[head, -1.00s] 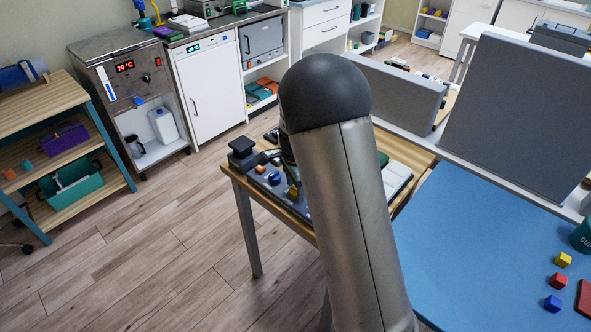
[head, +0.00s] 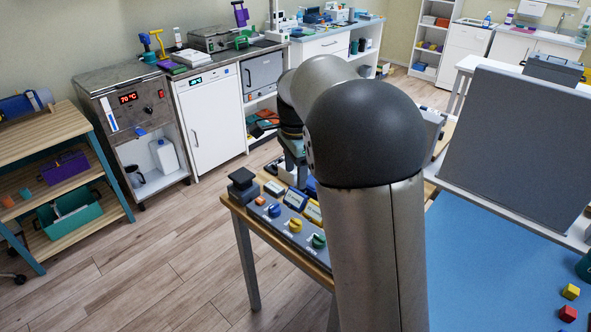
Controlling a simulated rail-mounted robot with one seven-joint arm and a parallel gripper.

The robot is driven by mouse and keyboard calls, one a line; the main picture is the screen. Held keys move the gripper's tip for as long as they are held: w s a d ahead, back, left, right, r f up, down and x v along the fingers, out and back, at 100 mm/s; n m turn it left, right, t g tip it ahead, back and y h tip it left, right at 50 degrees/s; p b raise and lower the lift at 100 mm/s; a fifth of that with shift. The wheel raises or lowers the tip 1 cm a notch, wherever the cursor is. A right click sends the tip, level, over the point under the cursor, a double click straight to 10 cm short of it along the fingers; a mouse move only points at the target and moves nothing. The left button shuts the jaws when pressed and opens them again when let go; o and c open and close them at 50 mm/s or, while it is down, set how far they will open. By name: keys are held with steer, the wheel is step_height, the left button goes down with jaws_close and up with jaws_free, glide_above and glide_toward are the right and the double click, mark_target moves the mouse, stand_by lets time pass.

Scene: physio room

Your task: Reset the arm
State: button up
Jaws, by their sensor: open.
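My arm rises in front of the head view and bends over away from me, with its dark rounded elbow right of centre. My gripper (head: 296,158) hangs at the arm's far end, just left of the elbow, over the back of a small wooden table (head: 277,247). It is small and partly hidden, but it is open, and I see nothing held in it. A grey control panel (head: 278,225) on that table has an orange button (head: 260,201) and blue (head: 274,210), yellow (head: 295,225) and green (head: 318,241) knobs. My arm hides the table's right part.
A black block-shaped device (head: 242,184) stands at the table's left corner. A blue padded couch (head: 480,265) with a grey upright panel (head: 515,150) is at right, bearing yellow (head: 570,291) and red (head: 568,313) cubes. A wooden shelf cart (head: 50,140) stands left. The floor between is clear.

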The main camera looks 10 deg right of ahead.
stand_by(0.4)
steer(key=s+f+n, duration=0.2)
steer(key=s+n, duration=0.6)
steer(key=s, duration=0.6)
steer(key=s+f+n, duration=0.3)
steer(key=s+n, duration=0.5)
steer(key=s, duration=0.7)
steer(key=shift+a+f, duration=0.3)
steer(key=shift+a, duration=0.15)
